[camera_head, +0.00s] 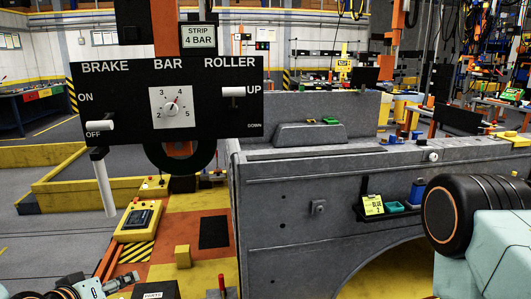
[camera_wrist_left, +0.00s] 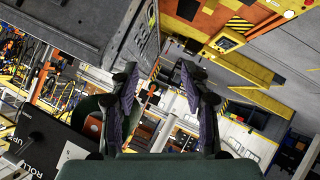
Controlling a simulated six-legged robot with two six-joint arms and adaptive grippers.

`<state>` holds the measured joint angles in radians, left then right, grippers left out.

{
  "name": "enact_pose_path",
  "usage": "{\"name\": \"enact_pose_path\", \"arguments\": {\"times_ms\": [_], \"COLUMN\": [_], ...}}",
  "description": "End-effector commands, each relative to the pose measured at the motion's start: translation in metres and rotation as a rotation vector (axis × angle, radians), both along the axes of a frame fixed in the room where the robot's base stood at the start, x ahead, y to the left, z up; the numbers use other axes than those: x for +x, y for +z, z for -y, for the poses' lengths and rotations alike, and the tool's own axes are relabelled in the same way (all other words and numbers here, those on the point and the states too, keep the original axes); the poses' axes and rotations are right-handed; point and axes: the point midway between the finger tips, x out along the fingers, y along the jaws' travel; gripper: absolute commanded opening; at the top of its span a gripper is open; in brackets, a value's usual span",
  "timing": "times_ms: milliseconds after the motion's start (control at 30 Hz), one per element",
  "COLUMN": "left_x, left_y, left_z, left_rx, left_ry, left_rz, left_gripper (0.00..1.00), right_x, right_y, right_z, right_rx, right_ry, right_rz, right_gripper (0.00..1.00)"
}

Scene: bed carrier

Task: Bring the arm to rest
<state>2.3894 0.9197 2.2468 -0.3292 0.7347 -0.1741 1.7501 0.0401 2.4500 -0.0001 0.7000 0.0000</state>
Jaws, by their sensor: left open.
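My left gripper (camera_head: 118,283) is at the bottom left edge of the head view, mostly cut off, low beside the orange and yellow platform. The left wrist view shows its two dark fingers (camera_wrist_left: 157,88) spread apart with nothing between them. A large pale teal link of mine with a black cylinder comes in at the right of the head view. No right gripper shows there. The black control panel (camera_head: 165,100) stands clear of the left gripper. Its brake handle (camera_head: 100,126) is at OFF, and its roller handle (camera_head: 233,92) is by UP.
A grey bed carrier body (camera_head: 290,190) fills the middle and right. A white lever (camera_head: 104,188) hangs under the panel. A yellow block (camera_head: 183,256) and a yellow device (camera_head: 139,220) sit on the platform. A small shelf (camera_head: 385,212) on the carrier holds small items. Grey floor is open at left.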

Motion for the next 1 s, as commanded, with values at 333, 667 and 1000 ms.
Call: {"name": "enact_pose_path", "arguments": {"times_ms": [333, 667, 1000], "left_x": [-0.135, -0.277, -0.317], "left_y": [-0.155, -0.245, -0.266], "left_z": [0.065, 0.09, 0.095], "left_rx": [0.086, 0.289, 0.324], "left_ry": [-0.085, -0.297, -0.374], "left_rz": [-0.527, -0.886, -0.968], "left_gripper": [0.47, 0.47, 0.47], "right_x": [0.0, 0.0, 0.0], "right_y": [-0.033, -0.059, -0.065], "right_z": [0.0, 0.0, 0.0], "right_rx": [0.0, 0.0, 0.0], "right_ry": [0.0, 0.0, 0.0], "right_rz": [0.0, 0.0, 0.0], "right_gripper": [0.4, 0.4, 0.4]}}
